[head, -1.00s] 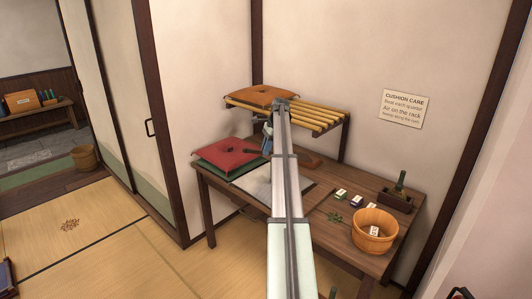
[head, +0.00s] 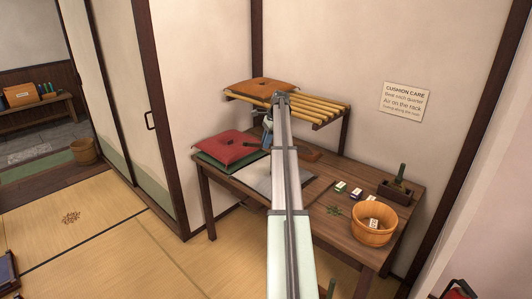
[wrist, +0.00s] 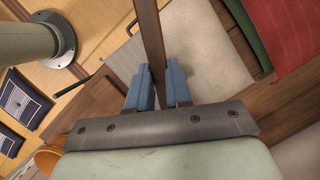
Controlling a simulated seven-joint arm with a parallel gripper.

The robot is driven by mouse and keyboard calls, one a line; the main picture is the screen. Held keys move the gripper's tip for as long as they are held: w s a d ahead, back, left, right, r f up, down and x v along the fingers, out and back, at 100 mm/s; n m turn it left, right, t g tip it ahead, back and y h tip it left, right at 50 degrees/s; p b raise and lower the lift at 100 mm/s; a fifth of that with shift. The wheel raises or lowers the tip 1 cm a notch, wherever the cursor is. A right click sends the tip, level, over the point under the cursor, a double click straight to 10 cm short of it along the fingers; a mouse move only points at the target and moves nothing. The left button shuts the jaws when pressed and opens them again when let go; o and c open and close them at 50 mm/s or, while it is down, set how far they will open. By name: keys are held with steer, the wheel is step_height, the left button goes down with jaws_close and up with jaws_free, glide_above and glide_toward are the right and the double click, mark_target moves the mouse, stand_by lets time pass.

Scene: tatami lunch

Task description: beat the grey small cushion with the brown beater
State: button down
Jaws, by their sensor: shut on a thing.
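The grey small cushion (head: 262,181) lies flat on the wooden table, partly hidden behind my arm. It also shows in the wrist view (wrist: 207,45), on both sides of the beater's handle. My gripper (wrist: 158,82) is shut on the brown beater (wrist: 150,35), whose handle stands between the blue fingers and runs out of the top of the wrist view. In the head view my gripper (head: 267,133) is above the table behind the grey cushion, mostly hidden by my arm. I cannot tell whether the beater touches the cushion.
A red cushion (head: 227,147) lies on a green one (head: 213,161) at the table's left. An orange cushion (head: 262,90) sits on the slatted rack (head: 325,108) above. A wooden bucket (head: 368,237), small boxes (head: 341,187) and a dark holder (head: 400,190) stand at the right.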

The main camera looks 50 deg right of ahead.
steer(key=shift+r, duration=0.15)
steer(key=w+a+n, duration=0.2)
steer(key=w+a, duration=1.2)
steer(key=a, duration=0.3)
steer(key=shift+a+n+g+y, duration=0.3)
steer(key=shift+a+y, duration=0.1)
steer(key=shift+w, duration=0.1)
step_height(320, 180, down, 9)
step_height(320, 180, up, 9)
